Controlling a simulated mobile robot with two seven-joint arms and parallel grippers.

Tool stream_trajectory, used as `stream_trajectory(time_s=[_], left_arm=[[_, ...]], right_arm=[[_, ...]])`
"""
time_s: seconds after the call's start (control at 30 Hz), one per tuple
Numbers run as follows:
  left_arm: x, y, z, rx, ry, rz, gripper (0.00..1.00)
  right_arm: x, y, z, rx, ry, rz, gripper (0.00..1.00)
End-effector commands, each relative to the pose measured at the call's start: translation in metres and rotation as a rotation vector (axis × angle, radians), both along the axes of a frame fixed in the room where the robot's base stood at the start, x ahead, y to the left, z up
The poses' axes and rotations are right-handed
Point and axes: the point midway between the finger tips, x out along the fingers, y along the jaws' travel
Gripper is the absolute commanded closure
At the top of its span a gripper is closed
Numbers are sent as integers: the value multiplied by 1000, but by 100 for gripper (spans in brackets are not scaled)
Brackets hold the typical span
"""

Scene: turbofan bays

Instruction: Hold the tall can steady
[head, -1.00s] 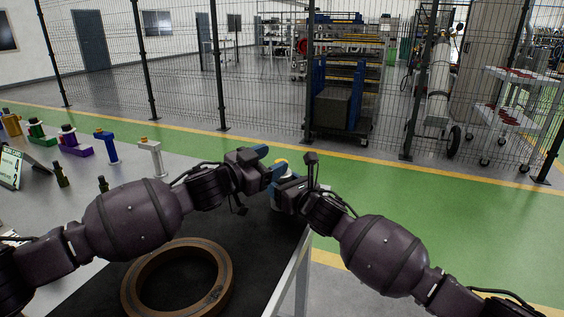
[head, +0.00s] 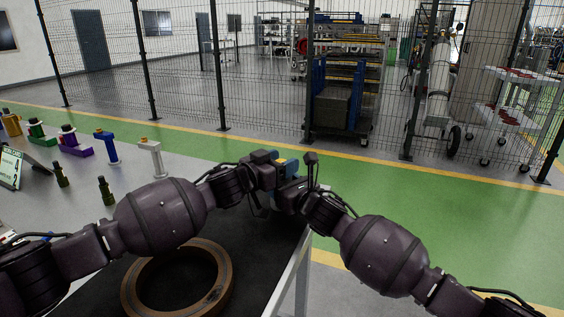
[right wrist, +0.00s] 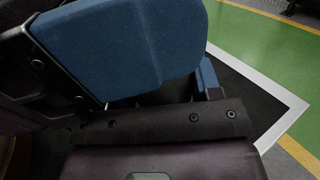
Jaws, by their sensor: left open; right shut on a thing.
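The tall can (head: 280,161) is almost wholly hidden between my two grippers at the far right corner of the dark mat in the head view; only a bit of its yellow top shows. My right gripper (head: 292,184) is shut on it from the right. My left gripper (head: 282,170) is open, with blue finger pads, close against the can's upper part; I cannot tell whether it touches. In the right wrist view a large blue pad (right wrist: 130,45) fills the upper middle, and the can cannot be made out.
A brown ring (head: 222,280) lies on the dark mat (head: 250,255), near the table edge. Small dark green bottles (head: 106,190) and several coloured stands (head: 75,143) are on the left. A wire fence stands beyond the green floor (head: 400,195).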

Motion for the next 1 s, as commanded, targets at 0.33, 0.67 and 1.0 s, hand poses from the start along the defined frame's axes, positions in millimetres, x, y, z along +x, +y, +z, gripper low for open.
stream_trajectory(time_s=[0.33,0.67,1.0], left_arm=[[2,-3,0,1,-1,-1,39],[2,-3,0,1,-1,0,88],[2,-3,0,5,-2,-48,89]], right_arm=[[0,0,0,-1,1,-1,69],[0,0,0,-1,1,-1,69],[0,-1,0,-1,1,-1,69]])
